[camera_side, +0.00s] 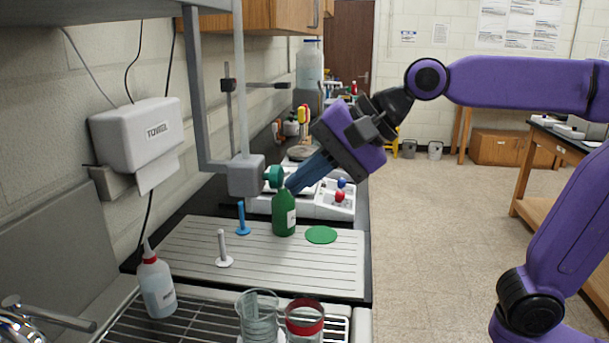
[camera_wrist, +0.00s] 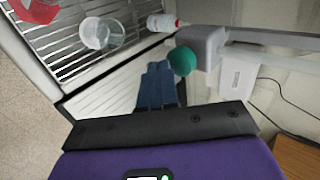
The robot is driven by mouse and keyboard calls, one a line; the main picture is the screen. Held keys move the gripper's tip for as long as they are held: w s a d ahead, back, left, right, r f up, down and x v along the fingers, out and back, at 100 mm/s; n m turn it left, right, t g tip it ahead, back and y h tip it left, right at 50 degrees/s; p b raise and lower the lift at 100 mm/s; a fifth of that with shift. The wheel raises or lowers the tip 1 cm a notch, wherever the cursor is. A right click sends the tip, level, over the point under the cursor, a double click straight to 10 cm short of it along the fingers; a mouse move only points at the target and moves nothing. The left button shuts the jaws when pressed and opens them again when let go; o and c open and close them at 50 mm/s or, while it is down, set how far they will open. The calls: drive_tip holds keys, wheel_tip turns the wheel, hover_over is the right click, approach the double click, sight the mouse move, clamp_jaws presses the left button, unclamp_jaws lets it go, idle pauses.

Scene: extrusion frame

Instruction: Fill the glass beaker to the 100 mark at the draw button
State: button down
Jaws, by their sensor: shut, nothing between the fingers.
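A clear glass beaker (camera_side: 257,318) stands on the wire rack at the front in the side view; it also shows in the wrist view (camera_wrist: 96,33). Its marks and any liquid level are too small to tell. A round green button (camera_side: 273,175) sits on a grey block at the end of a bracket; the wrist view shows it as a green ball (camera_wrist: 183,61). My gripper (camera_side: 291,186) is shut and empty, its blue fingertips (camera_wrist: 159,66) right beside the button. I cannot tell whether they touch it.
A second beaker with a red band (camera_side: 304,323) stands beside the glass one. A green bottle (camera_side: 284,214), a green disc (camera_side: 321,235) and two pegs are on the grooved board (camera_side: 190,250). A wash bottle (camera_side: 157,287) stands at left, near a towel dispenser (camera_side: 140,133).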

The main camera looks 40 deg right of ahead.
drive_tip(key=shift+w+a, duration=0.6)
drive_tip(key=shift+a, duration=0.05)
idle(1.9)
idle(3.5)
drive_tip(key=s+d+f+v, duration=0.1)
drive_tip(key=f+v, duration=0.1)
drive_tip(key=v, duration=1.1)
drive_tip(key=shift+s+d, duration=0.2)
drive_tip(key=shift+d, duration=0.05)
